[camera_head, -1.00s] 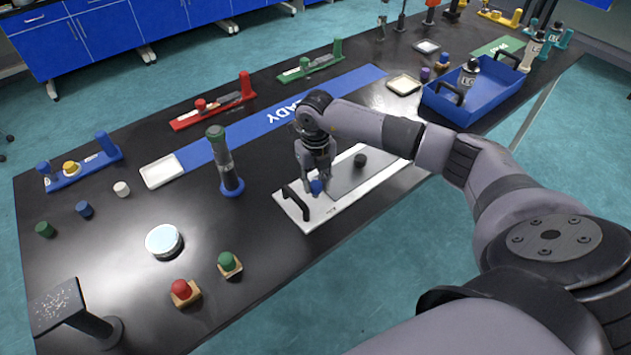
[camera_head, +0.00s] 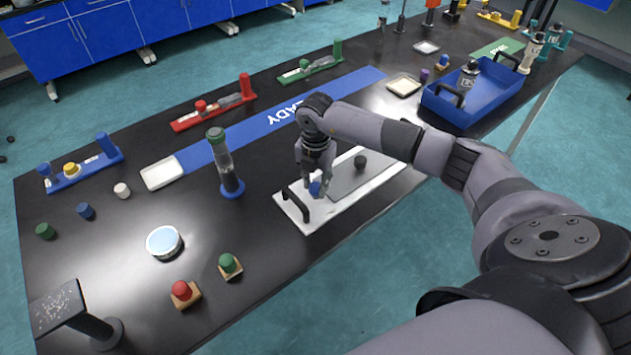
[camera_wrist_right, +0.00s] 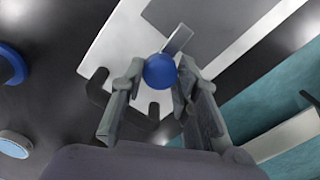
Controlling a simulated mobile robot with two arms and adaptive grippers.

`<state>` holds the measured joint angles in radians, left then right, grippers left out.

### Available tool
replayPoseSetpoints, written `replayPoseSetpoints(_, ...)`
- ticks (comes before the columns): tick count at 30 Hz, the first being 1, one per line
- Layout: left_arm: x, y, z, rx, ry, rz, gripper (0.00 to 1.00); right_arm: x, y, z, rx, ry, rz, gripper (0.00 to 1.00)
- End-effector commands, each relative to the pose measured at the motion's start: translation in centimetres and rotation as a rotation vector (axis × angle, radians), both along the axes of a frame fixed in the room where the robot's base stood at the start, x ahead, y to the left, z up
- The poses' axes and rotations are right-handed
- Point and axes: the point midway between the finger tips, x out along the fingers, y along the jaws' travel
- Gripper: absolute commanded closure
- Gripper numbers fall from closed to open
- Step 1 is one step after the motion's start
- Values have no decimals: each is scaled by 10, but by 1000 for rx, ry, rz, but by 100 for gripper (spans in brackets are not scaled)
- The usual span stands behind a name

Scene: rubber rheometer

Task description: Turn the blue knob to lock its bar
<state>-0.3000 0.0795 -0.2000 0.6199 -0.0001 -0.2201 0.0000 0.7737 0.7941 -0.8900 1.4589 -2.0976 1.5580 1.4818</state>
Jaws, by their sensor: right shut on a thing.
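The blue knob (camera_head: 315,188) stands on a white board (camera_head: 293,214) near the front middle of the black table. In the right wrist view the knob (camera_wrist_right: 160,71) sits between my fingers, with a short grey bar (camera_wrist_right: 177,39) reaching out from beside it over the white board. My right gripper (camera_head: 314,180) points down and is shut on the knob; it also shows in the right wrist view (camera_wrist_right: 160,85). Part of the knob and its base is hidden by the fingers. My left gripper is not in view.
A black handle (camera_head: 299,198) rises at the board's left end. A clear cylinder with a green cap (camera_head: 221,160) stands left of the board. A blue tray (camera_head: 470,110) is at the right.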

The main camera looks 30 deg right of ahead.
Motion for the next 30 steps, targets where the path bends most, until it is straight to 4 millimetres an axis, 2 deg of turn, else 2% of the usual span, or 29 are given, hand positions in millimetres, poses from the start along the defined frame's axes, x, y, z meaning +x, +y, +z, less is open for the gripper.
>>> replayPoseSetpoints(9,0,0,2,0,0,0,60,1,-1,1,-2,-2,-102,99)
replayPoseSetpoints(24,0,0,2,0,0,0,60,1,-1,1,-1,-2,-116,99)
replayPoseSetpoints(25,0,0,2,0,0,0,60,1,-1,1,-1,-2,-116,69)
replayPoseSetpoints(30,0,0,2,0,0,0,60,0,-1,1,-1,-2,-114,58)
